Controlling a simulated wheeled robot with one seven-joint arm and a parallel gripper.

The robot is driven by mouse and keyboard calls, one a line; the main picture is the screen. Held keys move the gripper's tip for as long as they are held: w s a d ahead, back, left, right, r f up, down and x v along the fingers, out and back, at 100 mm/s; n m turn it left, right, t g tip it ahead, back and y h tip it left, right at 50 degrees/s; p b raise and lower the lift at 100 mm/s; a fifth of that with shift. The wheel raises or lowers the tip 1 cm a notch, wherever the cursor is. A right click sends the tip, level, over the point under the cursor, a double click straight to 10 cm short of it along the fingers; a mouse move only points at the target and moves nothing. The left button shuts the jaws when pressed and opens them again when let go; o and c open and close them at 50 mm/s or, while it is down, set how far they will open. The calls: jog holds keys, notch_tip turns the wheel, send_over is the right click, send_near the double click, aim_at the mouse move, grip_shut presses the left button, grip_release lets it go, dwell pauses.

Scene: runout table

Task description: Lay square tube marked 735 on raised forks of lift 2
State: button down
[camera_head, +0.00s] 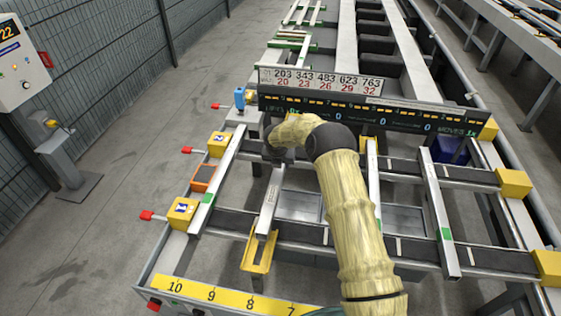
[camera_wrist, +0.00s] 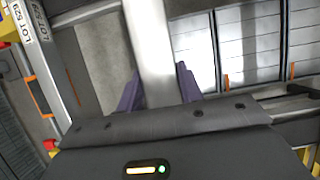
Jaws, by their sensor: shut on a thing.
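My gripper (camera_head: 273,153) is at the end of my arm over the table's left half. In the wrist view its purple fingers (camera_wrist: 158,88) are shut on a pale square tube (camera_wrist: 150,35). In the head view this tube (camera_head: 270,200) runs toward the front, with a small label too small to read, so I cannot confirm 735. Its near end is over or close to a yellow fork-like holder (camera_head: 259,252); I cannot tell whether they touch.
Another tube with a green mark (camera_head: 213,170) lies left of the held one. Further tubes (camera_head: 440,222) lie to the right. A dark display bar (camera_head: 370,112) and a number sign (camera_head: 320,82) cross the table behind my gripper. A yellow scale (camera_head: 225,298) edges the front.

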jog(key=shift+f, duration=0.4)
jog(key=c, duration=0.8)
grip_release()
jog(key=shift+c, duration=0.2)
jog(key=shift+f, duration=0.15)
jog(key=shift+s, duration=0.1)
jog(key=b+v, duration=0.3)
jog(key=v, duration=1.4)
jog(key=shift+r, duration=0.3)
